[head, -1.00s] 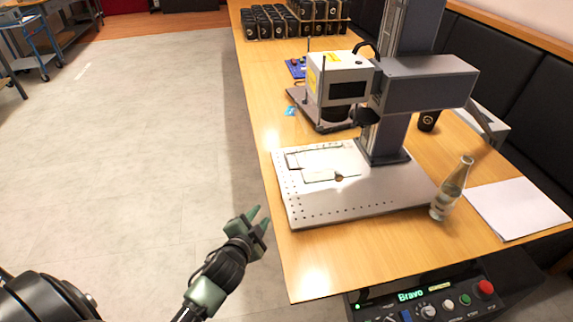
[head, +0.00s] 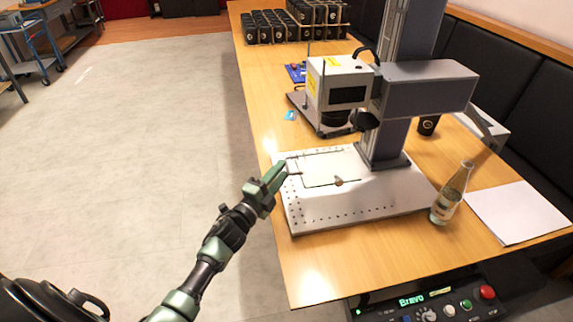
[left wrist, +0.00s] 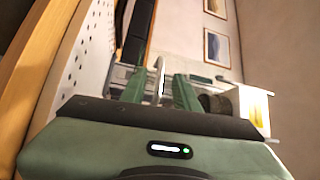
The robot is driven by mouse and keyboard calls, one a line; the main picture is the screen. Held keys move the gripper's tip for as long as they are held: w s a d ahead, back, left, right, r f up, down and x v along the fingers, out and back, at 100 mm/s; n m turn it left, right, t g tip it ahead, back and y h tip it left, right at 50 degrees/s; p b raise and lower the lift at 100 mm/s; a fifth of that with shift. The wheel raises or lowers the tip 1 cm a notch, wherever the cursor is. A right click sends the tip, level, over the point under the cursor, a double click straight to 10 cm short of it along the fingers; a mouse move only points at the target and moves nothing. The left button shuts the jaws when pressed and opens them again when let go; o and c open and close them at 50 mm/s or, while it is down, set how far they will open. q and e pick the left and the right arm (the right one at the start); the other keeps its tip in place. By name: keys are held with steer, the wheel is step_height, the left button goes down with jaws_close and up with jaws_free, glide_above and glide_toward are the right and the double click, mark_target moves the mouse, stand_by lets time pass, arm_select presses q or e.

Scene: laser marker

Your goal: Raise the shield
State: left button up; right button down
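The laser marker has a white head (head: 338,82) on a grey column above a pale perforated base plate (head: 345,212). A thin dark outline (head: 330,186), perhaps the edge of a clear shield, shows on the plate below the head; its height is hard to tell. My left gripper (head: 278,175) is at the plate's left edge, beside this outline. In the left wrist view its two green fingers (left wrist: 160,90) are apart, with a pale curved bar (left wrist: 160,75) between or just beyond them. I cannot tell whether they touch it. My right gripper is not in view.
A glass bottle (head: 452,193) and white paper (head: 515,210) are right of the base. A control panel (head: 425,300) with buttons is at the front. Black cups (head: 270,27) stand at the back.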

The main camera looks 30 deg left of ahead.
arm_select(q)
steer(key=shift+w+d+r, duration=0.1)
steer(key=shift+w, duration=0.85)
steer(key=shift+w+d+r, duration=0.1)
steer(key=shift+w, duration=0.85)
jaws_close()
